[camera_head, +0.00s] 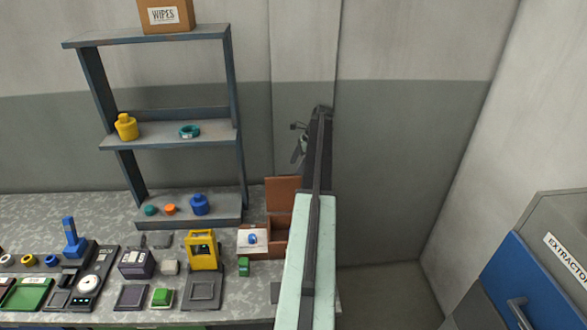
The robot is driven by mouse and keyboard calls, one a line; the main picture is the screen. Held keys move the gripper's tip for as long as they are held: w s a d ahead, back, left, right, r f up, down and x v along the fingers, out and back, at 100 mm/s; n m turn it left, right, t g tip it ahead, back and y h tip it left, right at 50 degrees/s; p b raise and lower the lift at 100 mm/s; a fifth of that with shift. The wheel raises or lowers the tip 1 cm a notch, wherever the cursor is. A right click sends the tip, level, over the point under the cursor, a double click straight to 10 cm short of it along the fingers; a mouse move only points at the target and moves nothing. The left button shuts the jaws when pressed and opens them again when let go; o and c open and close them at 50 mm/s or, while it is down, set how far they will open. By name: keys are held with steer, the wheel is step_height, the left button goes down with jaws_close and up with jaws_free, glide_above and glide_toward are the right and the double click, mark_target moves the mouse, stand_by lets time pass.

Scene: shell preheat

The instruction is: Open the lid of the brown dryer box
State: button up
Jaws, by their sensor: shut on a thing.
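The brown dryer box (279,245) stands at the right end of the grey counter. Its brown lid (283,194) stands raised at the back, and part of the inside shows. My arm covers the box's right side. My gripper (298,148) appears small and dark beside the far end of my arm, above the lid in the picture. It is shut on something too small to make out. A gap shows between it and the visible part of the lid.
A white card with a blue piece (253,239) is at the box's left front. A small green item (244,266) and a yellow device (203,250) stand nearby. A shelf (170,134) rises behind the counter. A blue-fronted extractor (535,275) is at the right.

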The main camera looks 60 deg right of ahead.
steer(key=d+h, duration=0.1)
steer(key=d, duration=0.2)
steer(key=shift+w+d, duration=0.1)
steer(key=shift+r+p, duration=0.25)
steer(key=shift+p, duration=0.05)
steer(key=shift+y, duration=0.4)
steer(key=p+v, duration=0.5)
steer(key=shift+a, duration=0.4)
steer(key=c, duration=0.7)
steer(key=shift+s+a+r+p, duration=0.25)
steer(key=shift+a+r+p, duration=0.1)
steer(key=shift+r+p, duration=0.15)
steer(key=shift+s+a+r+p, duration=0.3)
steer(key=shift+a+r+p, duration=0.05)
steer(key=shift+r+p, duration=0.15)
steer(key=shift+c, duration=0.2)
